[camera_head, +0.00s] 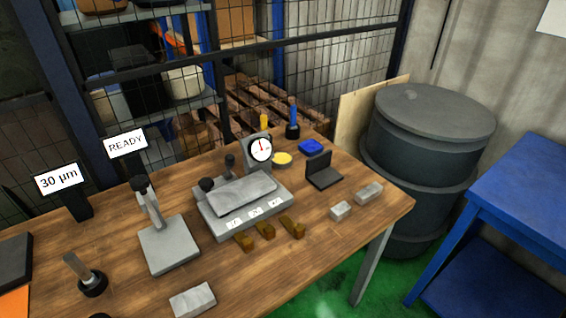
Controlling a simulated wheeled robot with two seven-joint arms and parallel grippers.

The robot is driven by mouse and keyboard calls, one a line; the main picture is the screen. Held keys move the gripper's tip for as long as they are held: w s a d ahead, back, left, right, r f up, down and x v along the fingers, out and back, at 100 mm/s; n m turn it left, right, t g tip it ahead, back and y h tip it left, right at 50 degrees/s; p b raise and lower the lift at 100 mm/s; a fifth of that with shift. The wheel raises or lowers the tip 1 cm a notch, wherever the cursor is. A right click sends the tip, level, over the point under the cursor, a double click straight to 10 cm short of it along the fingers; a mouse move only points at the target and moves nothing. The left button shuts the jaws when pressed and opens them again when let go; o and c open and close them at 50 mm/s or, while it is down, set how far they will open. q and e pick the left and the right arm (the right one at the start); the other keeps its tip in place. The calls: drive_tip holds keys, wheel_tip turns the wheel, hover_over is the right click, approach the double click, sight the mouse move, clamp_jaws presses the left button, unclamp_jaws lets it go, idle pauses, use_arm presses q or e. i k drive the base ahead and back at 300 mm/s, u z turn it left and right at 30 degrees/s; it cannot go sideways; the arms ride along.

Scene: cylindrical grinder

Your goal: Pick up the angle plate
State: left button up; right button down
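The angle plate (322,173) looks like a dark grey L-shaped block, with a flat foot and an upright wall. It stands on the right part of the wooden table (352,219), right of the dial gauge device and behind two light grey blocks. Nothing touches it from above. Neither of my grippers shows in the head view.
Grey blocks (341,211) lie near the right edge. A blue item (311,147) lies behind the plate.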

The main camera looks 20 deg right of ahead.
sight(320, 172)
drive_tip(key=k, duration=0.5)
drive_tip(key=z, duration=2)
drive_tip(key=i, duration=1.55)
drive_tip(key=u, duration=2.3)
